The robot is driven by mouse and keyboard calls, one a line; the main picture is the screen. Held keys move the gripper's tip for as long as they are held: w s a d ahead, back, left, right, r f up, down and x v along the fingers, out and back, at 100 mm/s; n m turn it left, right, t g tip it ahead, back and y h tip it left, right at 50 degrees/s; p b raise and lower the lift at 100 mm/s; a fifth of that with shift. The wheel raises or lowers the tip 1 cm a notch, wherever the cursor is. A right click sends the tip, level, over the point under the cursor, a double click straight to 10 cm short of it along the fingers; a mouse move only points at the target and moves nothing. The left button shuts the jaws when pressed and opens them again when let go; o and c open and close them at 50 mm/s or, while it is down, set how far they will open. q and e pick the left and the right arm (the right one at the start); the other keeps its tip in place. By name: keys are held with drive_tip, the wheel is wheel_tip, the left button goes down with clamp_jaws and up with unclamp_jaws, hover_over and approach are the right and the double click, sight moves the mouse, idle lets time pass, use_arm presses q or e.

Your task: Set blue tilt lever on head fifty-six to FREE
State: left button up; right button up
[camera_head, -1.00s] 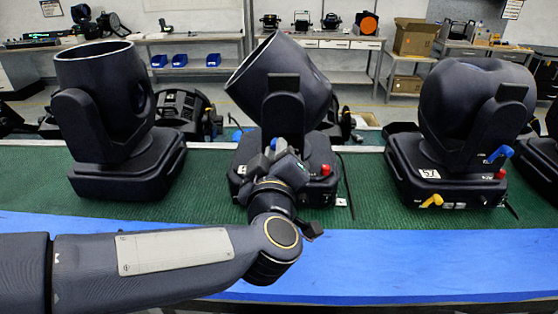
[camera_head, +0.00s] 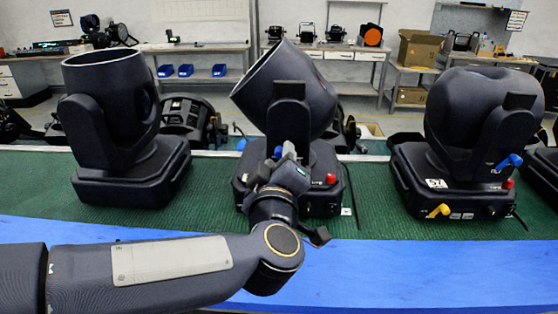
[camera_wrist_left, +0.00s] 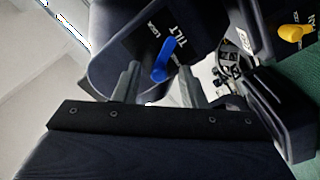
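The middle moving head (camera_head: 318,105) stands on the green mat with its barrel tilted up to the left. Its number label is hidden behind my left gripper. Its blue tilt lever (camera_wrist_left: 168,59) shows in the left wrist view beside the words TILT and LOCK. A bit of blue also shows in the head view (camera_head: 278,152). My left gripper (camera_head: 283,165) is in front of this head. In the wrist view its two fingers (camera_wrist_left: 159,72) are apart, on either side of the lever, with visible gaps. My right gripper is not in view.
A yellow lever (camera_wrist_left: 291,33) is on the head's base. A red knob (camera_head: 330,179) sits at its right. The head labelled 57 (camera_head: 470,140) stands right, with blue and yellow levers; another head (camera_head: 112,130) stands left.

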use_arm(q)
drive_tip(key=s, duration=0.7)
drive_tip(key=shift+s, duration=0.4)
drive_tip(key=a+f+m+g+h+p, duration=0.1)
drive_tip(key=a+f+m+g+h, duration=0.15)
drive_tip(key=a+m+h, duration=0.4)
drive_tip(key=s+a+f+g+y, duration=0.1)
drive_tip(key=s+a+f+g, duration=0.4)
drive_tip(key=s+f, duration=0.2)
drive_tip(key=s+a+f+m+g+y+p, duration=0.1)
drive_tip(key=s+a+f+g, duration=0.4)
drive_tip(key=s+f, duration=0.3)
drive_tip(key=shift+s+a+f+y, duration=0.25)
drive_tip(key=shift+a+f+y, duration=0.1)
drive_tip(key=shift+a, duration=0.25)
